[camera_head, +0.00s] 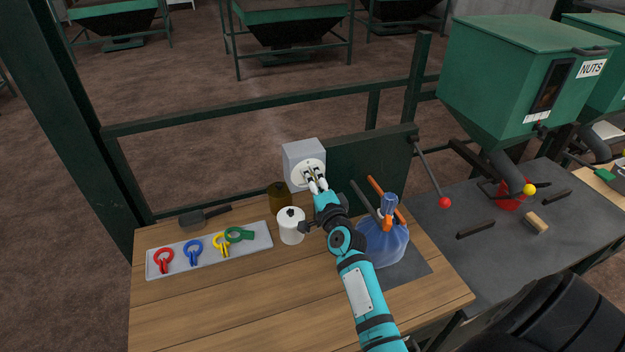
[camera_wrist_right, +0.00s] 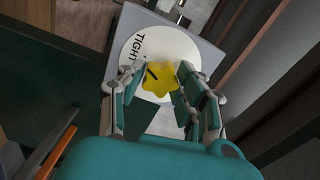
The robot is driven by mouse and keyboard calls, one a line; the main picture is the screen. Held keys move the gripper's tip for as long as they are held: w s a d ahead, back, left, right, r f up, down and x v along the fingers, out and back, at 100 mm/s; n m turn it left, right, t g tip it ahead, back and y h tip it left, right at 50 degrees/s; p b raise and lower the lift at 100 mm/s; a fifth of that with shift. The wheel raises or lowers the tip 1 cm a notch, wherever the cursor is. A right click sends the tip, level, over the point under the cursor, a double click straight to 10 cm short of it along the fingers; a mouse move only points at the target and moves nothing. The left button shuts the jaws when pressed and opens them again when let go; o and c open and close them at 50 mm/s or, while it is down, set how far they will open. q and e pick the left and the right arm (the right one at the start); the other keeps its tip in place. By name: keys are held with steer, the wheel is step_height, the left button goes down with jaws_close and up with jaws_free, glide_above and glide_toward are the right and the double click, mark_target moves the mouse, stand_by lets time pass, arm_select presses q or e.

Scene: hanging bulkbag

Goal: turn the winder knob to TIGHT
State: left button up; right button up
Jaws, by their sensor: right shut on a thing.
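The winder is a grey box (camera_head: 291,152) with a round white dial, fixed at the back of the wooden table. Its yellow lobed knob (camera_wrist_right: 160,78) shows in the right wrist view, with a dark pointer mark on it. The word TIGHT (camera_wrist_right: 126,50) is printed on the white dial (camera_wrist_right: 135,85), to the left of the knob in that view. My right gripper (camera_head: 314,178) reaches the dial from the front, and its fingers (camera_wrist_right: 158,88) are shut on the knob, one on each side. In the head view the fingers hide most of the knob. My left gripper is not in view.
A white canister (camera_head: 291,228) and a brown jar (camera_head: 279,197) stand left of the arm. A grey tray (camera_head: 200,259) holds colored clips. A lever with a red ball (camera_head: 445,202) is at the right. The front left tabletop is clear.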

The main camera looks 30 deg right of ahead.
steer(key=shift+a+f+m, duration=0.1)
steer(key=shift+f+m, duration=0.2)
steer(key=shift+m, duration=0.2)
steer(key=o, duration=1.2)
steer(key=shift+r, duration=0.2)
steer(key=shift+c, duration=0.2)
steer(key=shift+s, duration=0.1)
steer(key=v, duration=1.2)
